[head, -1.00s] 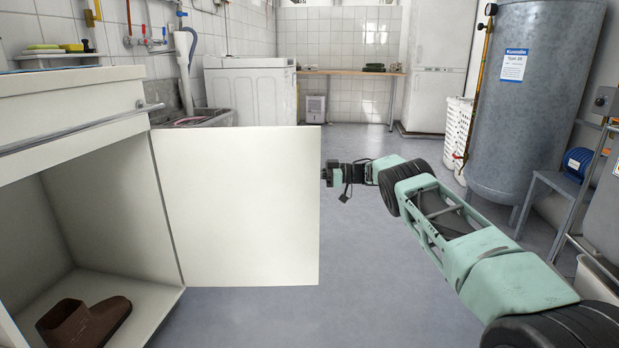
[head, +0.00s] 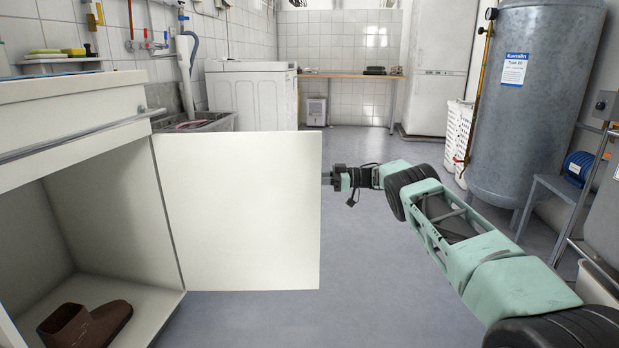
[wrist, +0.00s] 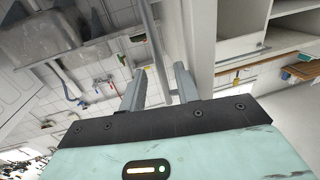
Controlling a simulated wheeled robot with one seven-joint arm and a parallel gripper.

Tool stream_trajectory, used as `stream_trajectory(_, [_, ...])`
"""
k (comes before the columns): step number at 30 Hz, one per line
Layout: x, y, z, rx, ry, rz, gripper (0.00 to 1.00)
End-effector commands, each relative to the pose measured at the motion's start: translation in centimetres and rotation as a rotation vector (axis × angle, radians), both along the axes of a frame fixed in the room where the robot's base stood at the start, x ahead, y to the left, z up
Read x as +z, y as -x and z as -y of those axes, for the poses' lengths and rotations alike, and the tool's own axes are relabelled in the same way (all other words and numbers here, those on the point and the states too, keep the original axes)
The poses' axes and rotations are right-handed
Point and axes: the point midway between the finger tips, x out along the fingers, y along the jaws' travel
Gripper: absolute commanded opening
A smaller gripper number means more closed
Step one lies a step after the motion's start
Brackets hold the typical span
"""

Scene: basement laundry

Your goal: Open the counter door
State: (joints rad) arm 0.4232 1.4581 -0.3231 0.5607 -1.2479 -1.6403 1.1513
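The counter door (head: 236,210) is a plain white panel. It stands swung wide open from the white counter (head: 75,105), with the compartment (head: 90,215) exposed at left. My gripper (head: 326,178) is just past the door's free edge in the head view, its fingertips partly hidden by the door. In the wrist view the two grey fingers (wrist: 160,88) are apart. A grey bar (wrist: 152,40), seemingly the door handle, runs between them with gaps showing on both sides. The door (wrist: 203,50) shows there as a pale strip to the right of the fingers.
A brown boot (head: 85,325) lies inside the compartment. A sink (head: 195,121) and white washing machine (head: 252,95) stand behind the door. A large grey tank (head: 535,100) and blue-grey stool (head: 550,190) are at right. The middle floor (head: 380,290) is clear.

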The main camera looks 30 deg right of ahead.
Motion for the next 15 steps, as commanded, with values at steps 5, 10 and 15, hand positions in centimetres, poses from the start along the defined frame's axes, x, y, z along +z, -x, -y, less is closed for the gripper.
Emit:
stream_trajectory(5, [0.3, 2.1, 3.7, -0.004, 0.0, -0.001, 0.32])
stream_trajectory(10, [0.1, 4.2, 7.2, -0.002, 0.0, 0.0, 0.32])
stream_trajectory(15, [-0.2, 6.2, 10.4, 0.0, 0.0, 0.002, 0.32])
